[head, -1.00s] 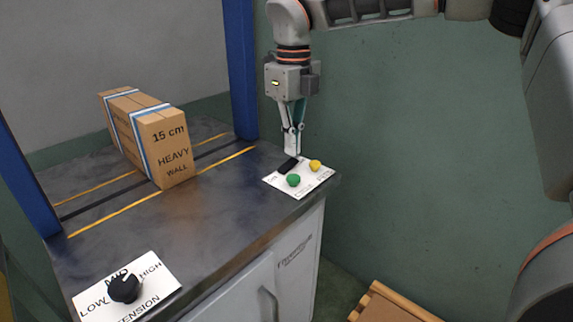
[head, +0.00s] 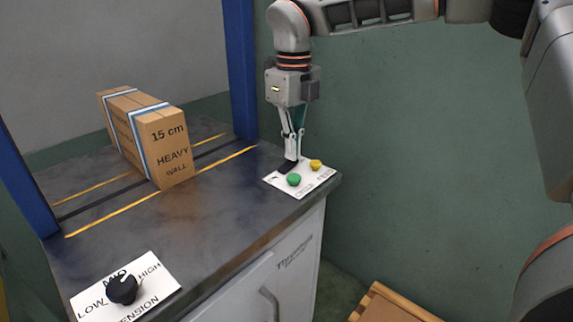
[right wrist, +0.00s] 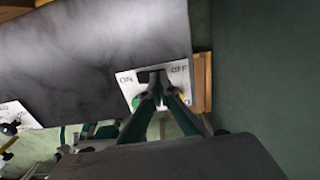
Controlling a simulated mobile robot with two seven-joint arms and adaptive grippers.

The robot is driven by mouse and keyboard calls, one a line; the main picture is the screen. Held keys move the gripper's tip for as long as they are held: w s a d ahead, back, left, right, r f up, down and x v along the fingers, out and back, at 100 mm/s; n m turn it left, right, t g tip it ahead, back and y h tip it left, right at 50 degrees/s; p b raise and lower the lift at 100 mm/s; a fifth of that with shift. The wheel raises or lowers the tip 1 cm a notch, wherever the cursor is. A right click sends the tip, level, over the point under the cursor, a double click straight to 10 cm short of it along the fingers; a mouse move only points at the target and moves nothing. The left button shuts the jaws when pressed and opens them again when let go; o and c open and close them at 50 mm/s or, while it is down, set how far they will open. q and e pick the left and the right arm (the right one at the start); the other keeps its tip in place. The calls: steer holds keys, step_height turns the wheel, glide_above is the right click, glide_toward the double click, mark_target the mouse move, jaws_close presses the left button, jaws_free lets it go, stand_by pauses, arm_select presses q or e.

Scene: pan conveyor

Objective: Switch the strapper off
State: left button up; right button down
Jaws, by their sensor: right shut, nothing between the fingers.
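The strapper (head: 225,215) is a dark-topped bench with a blue frame. On its right corner a white panel (head: 313,184) carries a black rocker switch (head: 286,169), a green button (head: 293,180) and a yellow button (head: 316,163). My right gripper (head: 291,159) points down, shut and empty, with its tips at the black switch; I cannot tell whether they touch it. In the right wrist view, the panel (right wrist: 183,79) reads ON at left and OFF at right, and the fingertips (right wrist: 158,82) partly hide the switch. Which way the switch is tipped is unclear. My left gripper is not in view.
A strapped cardboard box (head: 165,150) marked 15 cm heavy wall stands on the bench at left. A black tension knob (head: 123,289) sits on a white plate at the front. A wooden item (head: 390,304) lies low at the right. A blue post (head: 239,70) rises behind the bench.

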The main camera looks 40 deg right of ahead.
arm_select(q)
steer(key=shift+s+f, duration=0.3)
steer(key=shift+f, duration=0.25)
arm_select(e)
steer(key=shift+f, duration=0.6)
steer(key=shift+r+p, duration=0.75)
steer(key=shift+r, duration=2.85)
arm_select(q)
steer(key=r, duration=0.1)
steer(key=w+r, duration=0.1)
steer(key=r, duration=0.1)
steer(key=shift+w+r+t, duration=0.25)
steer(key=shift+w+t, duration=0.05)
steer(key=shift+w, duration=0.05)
